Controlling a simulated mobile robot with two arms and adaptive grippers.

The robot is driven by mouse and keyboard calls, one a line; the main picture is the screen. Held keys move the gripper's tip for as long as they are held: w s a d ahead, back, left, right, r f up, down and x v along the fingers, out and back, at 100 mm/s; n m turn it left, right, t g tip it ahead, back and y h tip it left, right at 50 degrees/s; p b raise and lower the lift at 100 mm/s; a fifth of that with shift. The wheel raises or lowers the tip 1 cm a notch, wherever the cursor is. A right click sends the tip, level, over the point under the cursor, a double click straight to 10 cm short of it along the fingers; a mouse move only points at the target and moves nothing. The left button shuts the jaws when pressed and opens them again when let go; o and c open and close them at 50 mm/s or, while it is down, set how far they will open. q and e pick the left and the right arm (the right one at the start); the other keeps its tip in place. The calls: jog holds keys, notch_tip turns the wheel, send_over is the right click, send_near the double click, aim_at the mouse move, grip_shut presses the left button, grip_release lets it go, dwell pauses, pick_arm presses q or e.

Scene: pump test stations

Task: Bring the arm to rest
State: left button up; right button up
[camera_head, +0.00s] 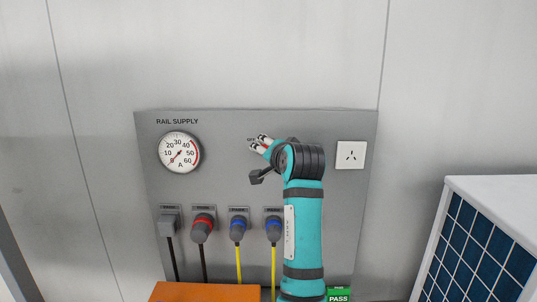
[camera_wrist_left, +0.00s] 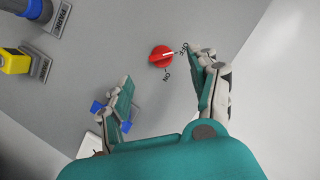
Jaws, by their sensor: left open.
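My left arm (camera_head: 303,225) is teal with dark bands and stands in front of the grey rail supply panel (camera_head: 220,185). My left gripper (camera_head: 257,143) is at the panel's upper middle, with its fingers pointing up and left. In the left wrist view the gripper (camera_wrist_left: 165,66) is open, with nothing between its fingers. A red rotary switch (camera_wrist_left: 160,57) shows beyond the fingertips, apart from them. Its white mark points toward the label at its upper right, partly legible as OFF; ON is below. In the head view the gripper hides the switch. My right gripper is not in view.
The panel carries a round gauge (camera_head: 179,152), a white socket (camera_head: 351,155) and several plugs with cables, one with a red ring (camera_head: 203,224). An orange surface (camera_head: 205,292) lies below. A white box with blue panels (camera_head: 480,250) stands at the right.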

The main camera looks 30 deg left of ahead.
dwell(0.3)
